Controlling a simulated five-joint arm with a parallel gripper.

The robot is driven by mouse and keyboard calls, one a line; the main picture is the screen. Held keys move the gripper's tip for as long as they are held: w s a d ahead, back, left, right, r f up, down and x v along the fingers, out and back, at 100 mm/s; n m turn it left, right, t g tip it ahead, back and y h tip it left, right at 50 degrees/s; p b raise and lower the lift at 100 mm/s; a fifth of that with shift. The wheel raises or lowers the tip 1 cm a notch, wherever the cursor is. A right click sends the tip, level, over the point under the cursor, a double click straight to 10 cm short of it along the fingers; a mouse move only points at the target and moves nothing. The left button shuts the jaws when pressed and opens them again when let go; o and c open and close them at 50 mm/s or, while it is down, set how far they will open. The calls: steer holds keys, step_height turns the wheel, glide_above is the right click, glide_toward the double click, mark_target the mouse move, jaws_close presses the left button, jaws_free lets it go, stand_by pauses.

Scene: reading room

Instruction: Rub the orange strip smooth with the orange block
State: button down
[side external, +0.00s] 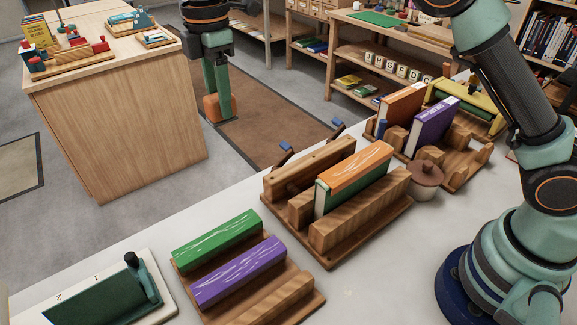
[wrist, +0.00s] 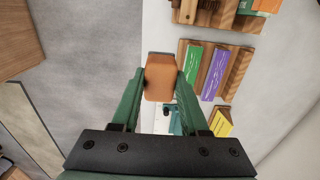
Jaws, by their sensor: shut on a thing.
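My gripper (side external: 217,100) is shut on the orange block (side external: 211,109) and holds it in the air, apart from the strips. In the wrist view the orange block (wrist: 160,78) sits between the two green fingers of my gripper (wrist: 161,90). The orange strip (side external: 357,167) has pale streaks and forms the top of a green-sided piece held upright in a wooden press (side external: 352,232). My gripper is up and to the left of it in the side view. An orange patch, perhaps this strip, is cut off at the wrist view's top right.
Streaked green (side external: 217,240) and purple (side external: 240,270) strips lie on a wooden rack (side external: 282,297). A numbered white board (side external: 150,270) is left of them.

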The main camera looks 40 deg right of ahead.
steer(key=s+d+r, duration=0.2)
steer(key=s+d, duration=0.1)
steer(key=d, duration=0.4)
steer(key=s+d+r, duration=0.1)
steer(key=s+d, duration=0.1)
steer(key=d, duration=0.6)
steer(key=s+d+f, duration=0.2)
steer(key=s+d, duration=0.9)
steer(key=s, duration=0.2)
steer(key=shift+w+f, duration=0.1)
steer(key=shift+f, duration=3.4)
steer(key=shift+a+f, duration=0.7)
steer(key=shift+a, duration=7.25)
steer(key=shift+d+r, duration=0.1)
steer(key=shift+d, duration=7.9)
step_height(320, 180, up, 8)
steer(key=shift+w+a, duration=0.1)
